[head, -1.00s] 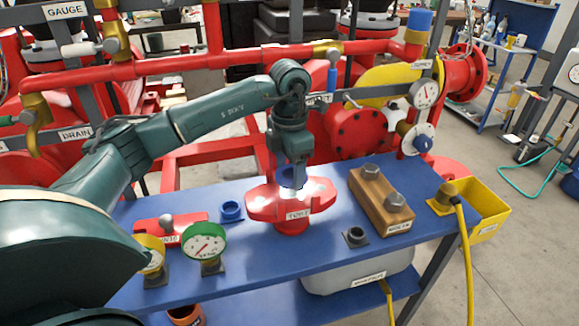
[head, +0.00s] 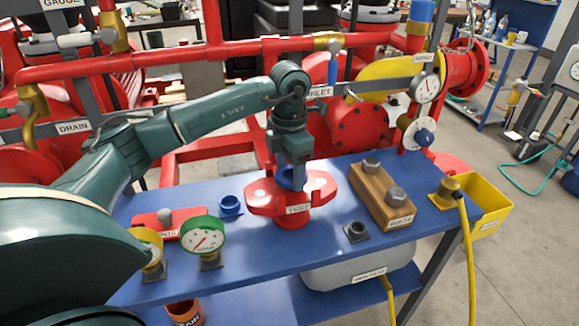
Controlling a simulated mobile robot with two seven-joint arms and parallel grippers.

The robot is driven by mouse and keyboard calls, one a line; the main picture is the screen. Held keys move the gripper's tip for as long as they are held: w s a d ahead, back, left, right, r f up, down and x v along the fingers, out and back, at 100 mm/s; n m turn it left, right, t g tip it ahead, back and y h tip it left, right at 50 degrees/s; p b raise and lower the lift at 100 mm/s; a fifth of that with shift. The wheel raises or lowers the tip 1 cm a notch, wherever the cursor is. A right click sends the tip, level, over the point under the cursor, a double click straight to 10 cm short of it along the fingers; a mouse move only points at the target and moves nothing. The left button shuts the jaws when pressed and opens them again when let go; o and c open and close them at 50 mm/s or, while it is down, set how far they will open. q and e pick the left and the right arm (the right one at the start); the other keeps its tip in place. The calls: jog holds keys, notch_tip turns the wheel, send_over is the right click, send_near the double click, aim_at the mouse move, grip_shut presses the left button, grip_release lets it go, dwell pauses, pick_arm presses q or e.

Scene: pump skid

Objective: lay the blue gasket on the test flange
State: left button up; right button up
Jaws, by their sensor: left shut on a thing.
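The red test flange (head: 262,205) with a white label stands on the blue bench. My left gripper (head: 291,180) comes down over its middle and is shut on the blue gasket (head: 283,183). The gasket is partly hidden by the fingers. It is at or just above the flange's top face; I cannot tell whether it touches. My right gripper is not in view.
The blue bench (head: 270,255) also bears a blue ring-shaped part (head: 230,207), a green-rimmed gauge (head: 203,237), a wooden block with bolts (head: 378,197) and a dark square fitting (head: 357,232). A yellow bin (head: 489,210) hangs at the right end. Red pipework stands behind.

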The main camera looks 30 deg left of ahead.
pick_arm(q)
jog(key=shift+f+b, duration=0.75)
jog(key=shift+f, duration=0.45)
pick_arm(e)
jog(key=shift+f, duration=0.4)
pick_arm(q)
jog(key=o, duration=1.1)
jog(key=shift+c, duration=0.2)
jog(key=shift+w+r, duration=0.1)
jog(key=shift+r, duration=0.45)
notch_tip(320, 180, up, 12)
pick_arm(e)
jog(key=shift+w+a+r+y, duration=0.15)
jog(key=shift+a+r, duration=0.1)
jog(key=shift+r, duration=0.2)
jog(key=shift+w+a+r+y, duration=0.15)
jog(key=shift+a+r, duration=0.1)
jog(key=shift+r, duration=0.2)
